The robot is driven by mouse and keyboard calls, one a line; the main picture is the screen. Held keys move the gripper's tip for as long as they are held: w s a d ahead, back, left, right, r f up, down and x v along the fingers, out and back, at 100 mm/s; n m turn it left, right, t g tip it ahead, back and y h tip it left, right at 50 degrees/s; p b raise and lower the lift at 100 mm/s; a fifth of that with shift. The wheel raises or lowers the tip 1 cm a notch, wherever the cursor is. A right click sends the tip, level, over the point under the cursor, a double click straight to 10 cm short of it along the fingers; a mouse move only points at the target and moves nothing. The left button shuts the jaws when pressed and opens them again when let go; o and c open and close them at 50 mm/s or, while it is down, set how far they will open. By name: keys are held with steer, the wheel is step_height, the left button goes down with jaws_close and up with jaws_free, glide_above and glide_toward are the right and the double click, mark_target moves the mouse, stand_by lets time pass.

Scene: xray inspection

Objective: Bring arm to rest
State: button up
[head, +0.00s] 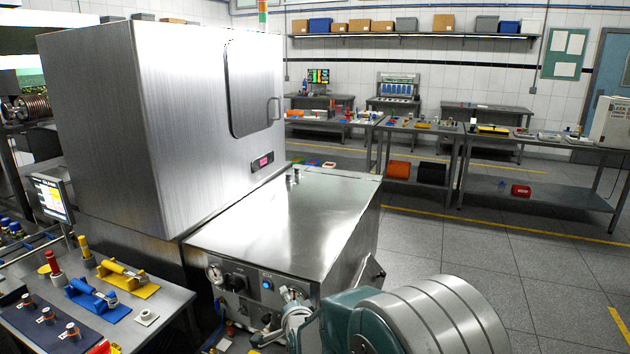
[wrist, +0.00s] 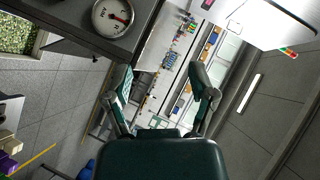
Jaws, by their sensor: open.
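My gripper (wrist: 160,72) shows in the wrist view with its two teal and grey fingers spread apart. Nothing is between them. Beyond the fingers the room appears tilted, and a round dial gauge (wrist: 113,16) on a dark panel is at upper left, apart from the fingers. In the head view my teal and grey arm fills the lower middle, in front of a steel cabinet.
A large steel cabinet (head: 110,120) with a closed door stands at left. A lower steel unit (head: 285,205) with a gauge and knobs adjoins it. A bench (head: 175,300) with yellow and blue tools is at lower left. Open floor (head: 500,265) lies to the right.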

steer(key=s+d+r+n+g+h, duration=0.2)
steer(key=s+d+r+n+g, duration=0.3)
steer(key=s+d+r, duration=0.7)
steer(key=s+d+n+g+h, duration=0.1)
steer(key=s+d, duration=0.3)
steer(key=s, duration=0.7)
steer(key=s+d+f+n+g, duration=0.1)
steer(key=s+d+n, duration=0.3)
steer(key=s, duration=0.7)
steer(key=shift+s+d+n+g+h, duration=0.3)
steer(key=shift+d+g+h, duration=0.1)
steer(key=shift+d+g, duration=0.25)
steer(key=shift+w, duration=0.1)
